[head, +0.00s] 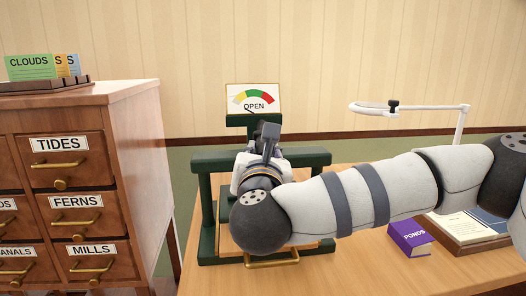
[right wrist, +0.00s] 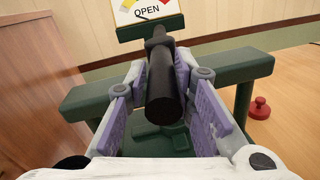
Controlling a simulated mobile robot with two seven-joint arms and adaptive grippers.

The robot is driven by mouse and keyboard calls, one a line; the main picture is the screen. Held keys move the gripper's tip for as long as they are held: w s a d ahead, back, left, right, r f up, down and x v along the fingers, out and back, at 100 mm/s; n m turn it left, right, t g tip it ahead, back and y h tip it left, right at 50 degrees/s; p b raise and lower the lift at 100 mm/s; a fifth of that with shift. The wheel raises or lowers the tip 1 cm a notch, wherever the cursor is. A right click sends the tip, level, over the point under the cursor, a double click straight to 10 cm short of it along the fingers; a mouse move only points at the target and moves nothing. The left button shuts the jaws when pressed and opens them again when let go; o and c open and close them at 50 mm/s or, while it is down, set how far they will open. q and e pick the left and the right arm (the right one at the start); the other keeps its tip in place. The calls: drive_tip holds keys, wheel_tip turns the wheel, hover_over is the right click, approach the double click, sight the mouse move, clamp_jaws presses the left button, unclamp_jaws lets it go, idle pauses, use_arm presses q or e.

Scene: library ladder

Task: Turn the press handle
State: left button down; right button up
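The green press (head: 312,158) stands on the wooden table, with a gauge sign reading OPEN (head: 253,99) above it. A thick black handle bar (right wrist: 163,85) shows in the right wrist view, pointing toward the camera. My right gripper (right wrist: 160,88) has its purple-padded fingers on either side of this bar. The fingers look spread, with a narrow gap at the left; contact on the right is unclear. In the head view my right gripper (head: 262,160) is at the press, and my arm hides much of the press and handle. My left gripper is not in view.
A card-drawer cabinet (head: 139,150) stands at the left with cards on top. On the table right of the press are a purple PONDS box (head: 409,238), a tray with papers (head: 470,228) and a white ring lamp (head: 461,120). A red knob (right wrist: 260,107) stands beside the press.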

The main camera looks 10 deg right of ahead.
drive_tip(key=shift+o, duration=1.1)
drive_tip(key=shift+r, duration=0.15)
drive_tip(key=shift+s, duration=0.35)
drive_tip(key=s+a, duration=0.2)
drive_tip(key=s, duration=0.9)
